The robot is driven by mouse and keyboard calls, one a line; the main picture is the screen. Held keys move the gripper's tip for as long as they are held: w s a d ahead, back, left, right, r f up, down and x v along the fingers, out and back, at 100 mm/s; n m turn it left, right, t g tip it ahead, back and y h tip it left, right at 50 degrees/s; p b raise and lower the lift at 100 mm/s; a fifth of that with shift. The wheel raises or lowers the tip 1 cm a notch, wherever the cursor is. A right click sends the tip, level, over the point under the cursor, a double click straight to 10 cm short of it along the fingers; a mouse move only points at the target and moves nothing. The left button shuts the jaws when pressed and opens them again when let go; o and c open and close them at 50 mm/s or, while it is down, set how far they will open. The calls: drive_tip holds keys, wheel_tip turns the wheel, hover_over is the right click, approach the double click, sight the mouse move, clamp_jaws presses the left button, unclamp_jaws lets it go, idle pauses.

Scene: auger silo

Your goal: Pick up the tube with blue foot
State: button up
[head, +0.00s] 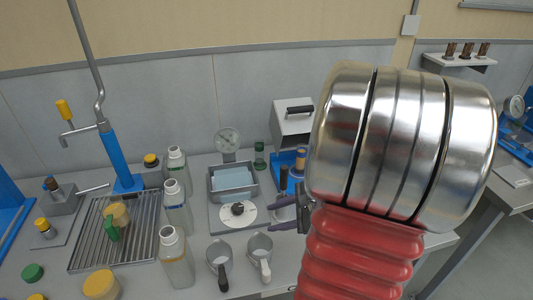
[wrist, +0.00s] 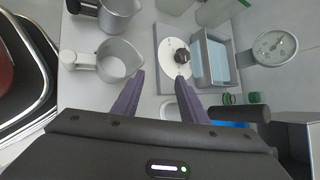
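My gripper (head: 274,212) is over the bench right of the white disc, partly hidden by my arm in the head view. In the wrist view its two purple fingers (wrist: 160,77) are spread apart with nothing between them. In the wrist view a dark cylinder (wrist: 240,113) lies over a blue patch, right of the right finger. I cannot tell whether the tube's foot is blue; its lower part is hidden. A brown-topped tube (head: 300,160) stands in the tray.
A scale with a white disc (head: 238,215) and grey tray (head: 254,193) is left of my gripper. Two grey jugs (head: 219,262) (head: 260,252) stand in front. Several bottles (head: 176,260), a gauge (head: 228,140), a green-capped item (head: 260,155) and a white box (head: 293,122) stand around.

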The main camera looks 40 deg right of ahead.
drive_tip(key=d+f+m+t+h, duration=0.25)
drive_tip(key=d+m+h, duration=0.25)
drive_tip(key=d+m, duration=0.65)
drive_tip(key=m+t+h, duration=0.1)
drive_tip(key=m+h, duration=0.3)
approach(301, 160)
drive_tip(key=s+f, duration=0.3)
drive_tip(key=s, duration=0.1)
drive_tip(key=shift+s+a+m, duration=0.1)
drive_tip(key=shift+s+m, duration=0.05)
drive_tip(key=shift+m, duration=0.1)
drive_tip(key=shift+y, duration=0.3)
drive_tip(key=x, duration=0.8)
drive_tip(key=shift+w, duration=0.4)
drive_tip(key=shift+r+x, duration=0.15)
drive_tip(key=shift+x, duration=1.15)
drive_tip(key=shift+r+x, duration=0.15)
drive_tip(key=shift+x, duration=1.1)
drive_tip(key=shift+w, duration=0.1)
